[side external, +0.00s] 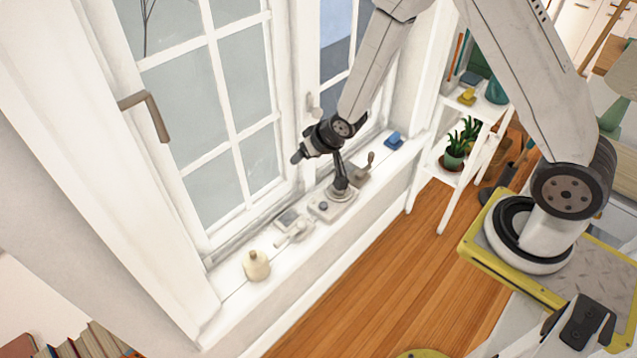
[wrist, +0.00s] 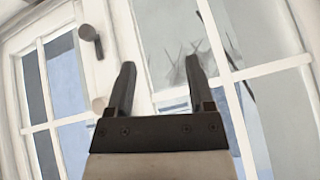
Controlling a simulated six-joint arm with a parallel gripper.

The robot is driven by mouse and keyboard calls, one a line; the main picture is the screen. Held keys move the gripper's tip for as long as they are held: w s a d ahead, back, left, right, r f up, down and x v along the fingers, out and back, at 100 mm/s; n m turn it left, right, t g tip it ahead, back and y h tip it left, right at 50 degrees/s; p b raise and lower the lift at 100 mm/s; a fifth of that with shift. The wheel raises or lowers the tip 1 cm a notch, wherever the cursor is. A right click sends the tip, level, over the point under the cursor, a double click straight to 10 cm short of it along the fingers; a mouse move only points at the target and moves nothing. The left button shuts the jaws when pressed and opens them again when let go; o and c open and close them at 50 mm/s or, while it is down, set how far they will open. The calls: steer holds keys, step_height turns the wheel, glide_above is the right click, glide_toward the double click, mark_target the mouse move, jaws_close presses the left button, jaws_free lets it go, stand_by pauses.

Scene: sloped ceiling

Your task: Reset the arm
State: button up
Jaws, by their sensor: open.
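My gripper (side external: 297,157) is in front of the window, above the sill, pointing toward the glass. In the wrist view my gripper (wrist: 160,67) shows two dark fingers spread apart with nothing between them. Beyond them is the white-framed window (wrist: 262,74). I cannot tell from the side view whether the fingers touch the frame. A grey device base (side external: 330,208) stands on the sill below the gripper, with a dark post rising from it close under my wrist.
The white sill (side external: 232,298) holds a cream bottle (side external: 257,265), small grey items (side external: 289,220) and a blue object (side external: 394,140). A brown window handle (side external: 147,112) sticks out at left. A white shelf with a potted plant (side external: 455,150) stands right. Wooden floor (side external: 385,275) is open.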

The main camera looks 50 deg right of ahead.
steer(key=s+d+r+n+g, duration=0.1)
steer(key=s+r+g, duration=0.1)
steer(key=s+r, duration=0.3)
steer(key=s+d+r+n+g, duration=0.1)
steer(key=s+r, duration=0.5)
steer(key=s, duration=0.6)
steer(key=shift+s+r+g+h, duration=0.2)
steer(key=shift+g+h, duration=0.2)
steer(key=shift+g, duration=0.3)
steer(key=shift+d, duration=0.1)
